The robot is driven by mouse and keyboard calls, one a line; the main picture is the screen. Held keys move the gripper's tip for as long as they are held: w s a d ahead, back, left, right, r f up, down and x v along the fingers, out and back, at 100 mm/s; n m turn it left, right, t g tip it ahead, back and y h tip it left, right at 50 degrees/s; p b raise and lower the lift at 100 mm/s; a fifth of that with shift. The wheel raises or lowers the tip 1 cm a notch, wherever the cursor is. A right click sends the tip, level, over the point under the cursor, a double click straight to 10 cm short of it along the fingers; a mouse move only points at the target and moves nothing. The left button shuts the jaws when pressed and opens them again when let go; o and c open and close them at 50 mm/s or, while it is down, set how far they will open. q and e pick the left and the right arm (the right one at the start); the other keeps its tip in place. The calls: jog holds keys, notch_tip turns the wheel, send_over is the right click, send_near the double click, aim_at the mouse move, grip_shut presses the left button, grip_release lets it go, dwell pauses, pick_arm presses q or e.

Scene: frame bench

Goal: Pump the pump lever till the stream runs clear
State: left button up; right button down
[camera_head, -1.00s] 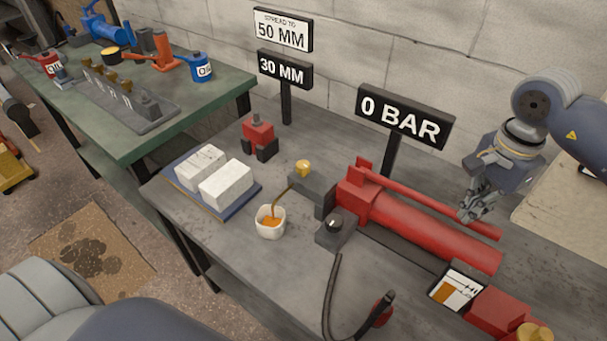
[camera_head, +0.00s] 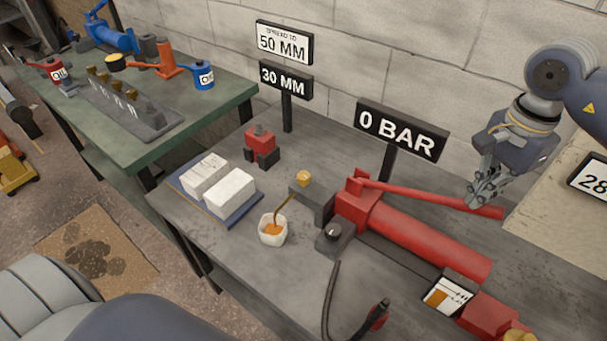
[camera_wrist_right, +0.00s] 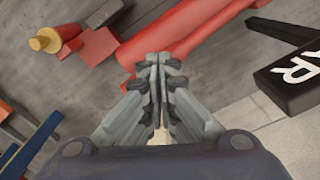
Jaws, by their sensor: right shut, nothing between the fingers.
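The red pump lever (camera_head: 425,193) runs above the red pump cylinder (camera_head: 428,235), its free end clear of the cylinder. My right gripper (camera_head: 473,203) is shut and empty, its fingertips at the lever near the free end; I cannot tell whether they touch it. The shut fingertips (camera_wrist_right: 158,58) show against the red pump parts in the right wrist view. An amber-brown stream (camera_head: 284,206) falls from the spout with the yellow knob (camera_head: 303,178) into a white cup (camera_head: 266,238) holding orange-brown liquid. A sign (camera_head: 401,132) reads 0 BAR. My left gripper is out of view.
White blocks (camera_head: 231,190) lie on a blue tray left of the cup. A red-and-black tool (camera_head: 261,146) stands behind them. A black hose (camera_head: 329,295) lies in front. Signs read 50 MM (camera_head: 283,44) and 30 MM (camera_head: 285,79). A green bench (camera_head: 215,108) stands left.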

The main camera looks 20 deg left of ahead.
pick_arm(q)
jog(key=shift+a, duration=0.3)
pick_arm(e)
jog(key=shift+r, duration=0.15)
jog(key=shift+r+p, duration=1.5)
jog(key=shift+r, duration=0.85)
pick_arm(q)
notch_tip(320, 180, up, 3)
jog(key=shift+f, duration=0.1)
pick_arm(e)
jog(key=shift+s+f, duration=0.1)
jog(key=shift+f, duration=0.05)
